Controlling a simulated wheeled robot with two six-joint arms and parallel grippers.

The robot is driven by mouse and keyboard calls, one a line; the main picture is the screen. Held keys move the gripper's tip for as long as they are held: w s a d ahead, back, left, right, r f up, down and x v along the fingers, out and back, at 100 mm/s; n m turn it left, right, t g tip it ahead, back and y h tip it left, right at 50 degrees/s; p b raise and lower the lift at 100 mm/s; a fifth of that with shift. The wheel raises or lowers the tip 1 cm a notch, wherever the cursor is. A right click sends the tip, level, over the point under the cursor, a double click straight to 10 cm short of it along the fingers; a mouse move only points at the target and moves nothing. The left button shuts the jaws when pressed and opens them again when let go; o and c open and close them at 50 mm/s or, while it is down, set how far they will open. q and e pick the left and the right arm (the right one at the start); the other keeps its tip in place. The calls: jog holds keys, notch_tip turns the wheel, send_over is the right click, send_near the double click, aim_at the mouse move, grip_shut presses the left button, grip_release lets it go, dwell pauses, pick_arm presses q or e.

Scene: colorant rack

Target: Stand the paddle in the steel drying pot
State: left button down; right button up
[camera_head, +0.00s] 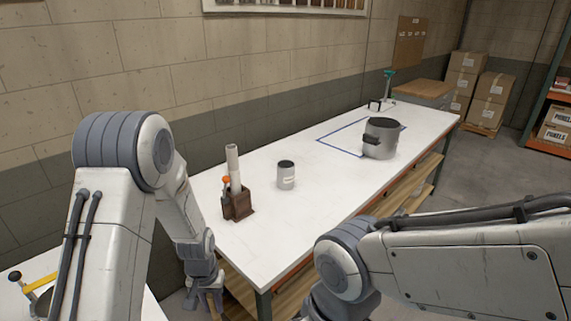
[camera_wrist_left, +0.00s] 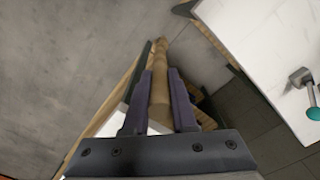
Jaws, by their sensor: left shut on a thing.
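My left gripper (camera_head: 203,300) is low at the near end of the long white table, beside its edge. In the left wrist view its dark fingers (camera_wrist_left: 160,75) are shut on a round wooden handle, which looks like the paddle (camera_wrist_left: 160,88). The paddle's far end is not clear, and the paddle is hard to make out in the head view. A small grey can (camera_head: 286,178) with a dark top stands mid-table. A larger grey metal pot (camera_head: 381,145) with a dark side handle stands farther back; I cannot tell for certain which is the drying pot. My right gripper is out of view.
A brown holder (camera_head: 238,205) with a pale tube and an orange-topped tool stands at the table's near end. Blue tape (camera_head: 340,152) marks a rectangle by the larger pot. Wooden shelves (camera_head: 405,200) run below the table. Boxes (camera_head: 489,88) stand at the back.

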pick_arm(q)
jog(key=w+r+p, duration=0.4)
jog(key=w+r, duration=0.1)
jog(key=w, duration=0.1)
dwell(0.3)
jog(key=shift+w, duration=0.1)
